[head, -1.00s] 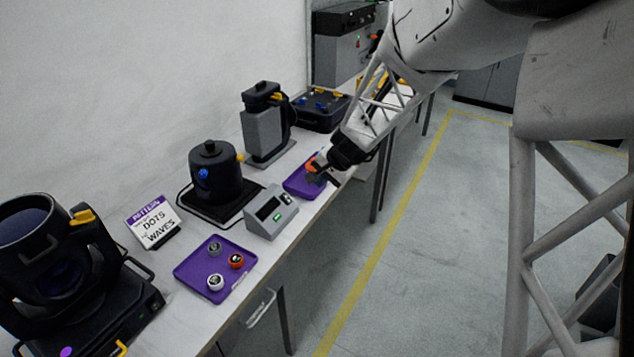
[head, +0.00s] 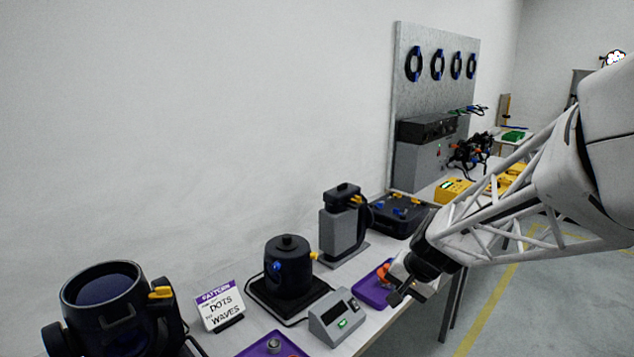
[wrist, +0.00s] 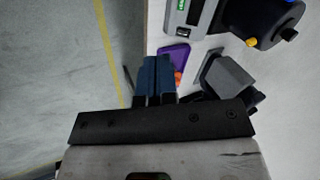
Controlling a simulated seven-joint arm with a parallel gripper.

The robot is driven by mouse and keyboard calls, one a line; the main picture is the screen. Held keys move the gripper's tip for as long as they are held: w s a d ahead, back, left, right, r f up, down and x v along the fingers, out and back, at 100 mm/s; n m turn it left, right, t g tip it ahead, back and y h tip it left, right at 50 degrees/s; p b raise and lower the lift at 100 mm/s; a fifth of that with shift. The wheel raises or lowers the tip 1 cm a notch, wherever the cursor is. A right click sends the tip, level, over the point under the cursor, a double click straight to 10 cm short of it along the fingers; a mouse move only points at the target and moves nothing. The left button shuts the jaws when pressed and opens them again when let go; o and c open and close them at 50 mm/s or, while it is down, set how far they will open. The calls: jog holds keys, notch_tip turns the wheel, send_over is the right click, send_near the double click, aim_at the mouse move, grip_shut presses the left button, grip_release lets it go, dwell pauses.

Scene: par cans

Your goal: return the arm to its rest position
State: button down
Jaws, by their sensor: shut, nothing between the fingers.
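My gripper (head: 401,296) is at the front edge of the workbench, just right of the far purple tray (head: 368,294). In the wrist view its two dark fingers (wrist: 158,72) are together with nothing between them. An orange-red item (head: 383,271) shows at the far purple tray, partly hidden by my gripper; it also shows beside the fingers in the wrist view (wrist: 178,77). My white lattice arm reaches in from the right.
A grey meter box (head: 337,317) with a green light stands left of the tray. A black pot (head: 289,266), a grey upright device (head: 343,235) and a pattern sign (head: 220,306) stand behind. The near purple tray (head: 252,349) is cut off. Open floor lies right.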

jog(key=s+r+n+h, duration=0.2)
jog(key=s+r, duration=0.1)
jog(key=s, duration=0.9)
jog(key=s+r+n+h, duration=0.1)
jog(key=s+r+n, duration=0.2)
jog(key=s, duration=1)
jog(key=shift+d+r+n+g+h, duration=0.3)
jog(key=shift+r+g+h, duration=0.1)
jog(key=shift+r, duration=0.35)
jog(key=c, duration=1.8)
grip_release()
jog(key=shift+s, duration=0.1)
